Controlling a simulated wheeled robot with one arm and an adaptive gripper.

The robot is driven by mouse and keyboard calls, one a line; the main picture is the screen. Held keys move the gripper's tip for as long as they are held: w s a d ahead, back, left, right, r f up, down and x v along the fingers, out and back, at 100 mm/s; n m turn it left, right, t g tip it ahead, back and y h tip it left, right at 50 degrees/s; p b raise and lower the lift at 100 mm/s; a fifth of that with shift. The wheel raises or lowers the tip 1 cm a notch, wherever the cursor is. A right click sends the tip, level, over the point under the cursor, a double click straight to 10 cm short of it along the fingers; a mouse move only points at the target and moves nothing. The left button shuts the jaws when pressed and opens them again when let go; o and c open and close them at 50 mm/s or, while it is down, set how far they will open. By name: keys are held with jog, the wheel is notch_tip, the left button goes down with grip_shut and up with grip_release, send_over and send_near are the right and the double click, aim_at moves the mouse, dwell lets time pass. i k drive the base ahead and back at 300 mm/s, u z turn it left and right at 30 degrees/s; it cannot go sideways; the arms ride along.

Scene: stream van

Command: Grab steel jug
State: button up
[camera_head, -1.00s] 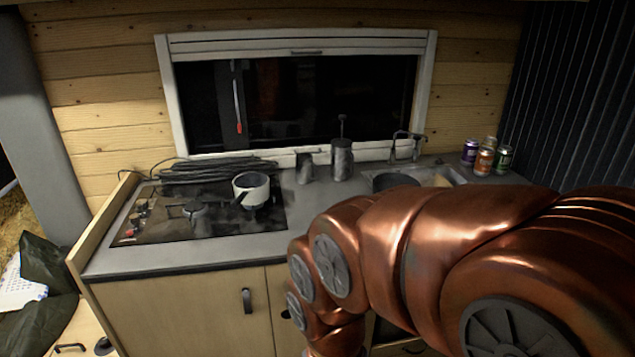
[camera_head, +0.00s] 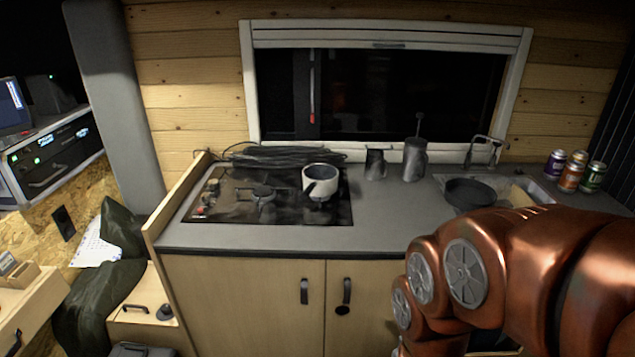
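A small grey metal jug (camera_head: 375,164) stands upright on the counter below the window, right of the hob. It looks like the steel jug. A taller grey metal vessel (camera_head: 414,160) with a thin rod and knob on top stands just right of it. My copper-coloured arm fills the lower right of the view, in front of the counter and well apart from the jug. My gripper is out of view.
A white pot (camera_head: 319,179) sits on the black hob (camera_head: 230,206), with coiled cable behind it. A dark pan (camera_head: 469,193) is by the sink and tap. Several cans (camera_head: 571,177) stand at the right. The grey counter (camera_head: 379,219) is clear before the jug.

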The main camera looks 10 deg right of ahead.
aim_at(374, 165)
jog(key=z, duration=1.2)
jog(key=i, duration=0.35)
jog(key=u, duration=2.5)
